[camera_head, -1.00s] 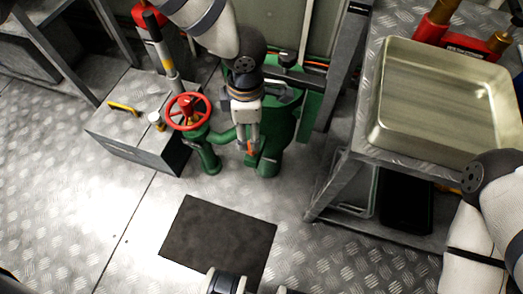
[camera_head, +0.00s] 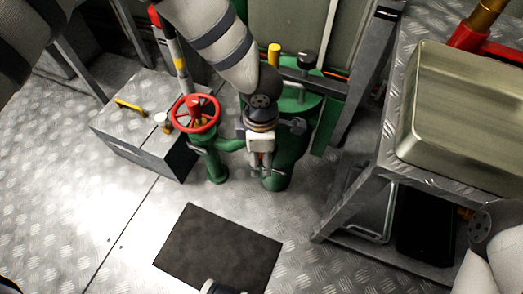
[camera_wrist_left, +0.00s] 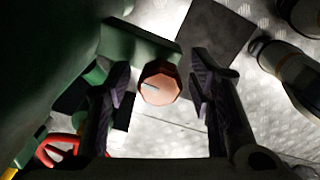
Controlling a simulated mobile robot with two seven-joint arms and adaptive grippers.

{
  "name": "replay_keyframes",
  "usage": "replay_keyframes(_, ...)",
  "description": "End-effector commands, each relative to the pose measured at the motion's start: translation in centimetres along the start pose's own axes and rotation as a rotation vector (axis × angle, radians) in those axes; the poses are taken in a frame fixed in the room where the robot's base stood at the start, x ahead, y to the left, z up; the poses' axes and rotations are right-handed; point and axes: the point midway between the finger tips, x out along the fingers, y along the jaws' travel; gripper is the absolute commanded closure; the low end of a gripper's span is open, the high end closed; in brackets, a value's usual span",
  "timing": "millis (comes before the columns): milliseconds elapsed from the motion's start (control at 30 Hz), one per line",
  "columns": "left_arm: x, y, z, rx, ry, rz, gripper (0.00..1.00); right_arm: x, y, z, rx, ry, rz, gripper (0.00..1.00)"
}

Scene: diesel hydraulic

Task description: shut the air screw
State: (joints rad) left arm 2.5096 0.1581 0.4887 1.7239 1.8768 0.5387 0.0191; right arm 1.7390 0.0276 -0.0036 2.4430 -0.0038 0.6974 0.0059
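The air screw appears to be the copper-coloured faceted knob with a pale slot (camera_wrist_left: 159,83), seen in the left wrist view beside a green body. My left gripper (camera_wrist_left: 160,92) is open, with one dark finger on each side of the knob and visible gaps to both. In the head view my left gripper (camera_head: 262,165) points down in front of the green housing (camera_head: 284,172); there the knob cannot be made out behind the gripper.
A red handwheel (camera_head: 195,113) on a green pipe stands just left of the gripper. A grey box (camera_head: 150,130) is further left. A metal bench with a tray (camera_head: 470,120) is at the right. A dark mat (camera_head: 218,248) lies on the open floor.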

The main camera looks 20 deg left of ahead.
Motion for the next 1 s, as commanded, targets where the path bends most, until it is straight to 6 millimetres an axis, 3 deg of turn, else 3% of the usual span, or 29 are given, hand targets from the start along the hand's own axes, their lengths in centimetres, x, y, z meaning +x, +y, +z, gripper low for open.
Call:
replay_keyframes(33,-0.02,0.01,-0.01,0.000,0.000,0.000,0.63,-0.01,0.00,0.01,0.000,0.000,0.000,0.69)
replay_keyframes(200,-0.02,0.00,-0.01,0.000,0.000,0.000,0.99,0.00,0.00,0.01,0.000,0.000,0.000,0.69)
replay_keyframes(367,0.02,-0.06,-0.01,0.072,-0.001,-0.002,0.99,0.00,0.00,0.01,0.000,0.000,0.000,0.69)
replay_keyframes(900,0.01,-0.02,-0.05,1.518,0.000,-0.001,0.99,0.00,0.01,0.01,0.000,0.000,0.000,0.69)
replay_keyframes(933,0.00,0.00,-0.04,1.529,0.001,-0.001,0.67,0.00,0.01,0.00,0.000,0.000,0.000,0.69)
replay_keyframes(1000,-0.01,0.01,-0.04,1.523,0.001,-0.001,0.52,0.00,0.01,0.01,0.000,0.000,0.000,0.69)
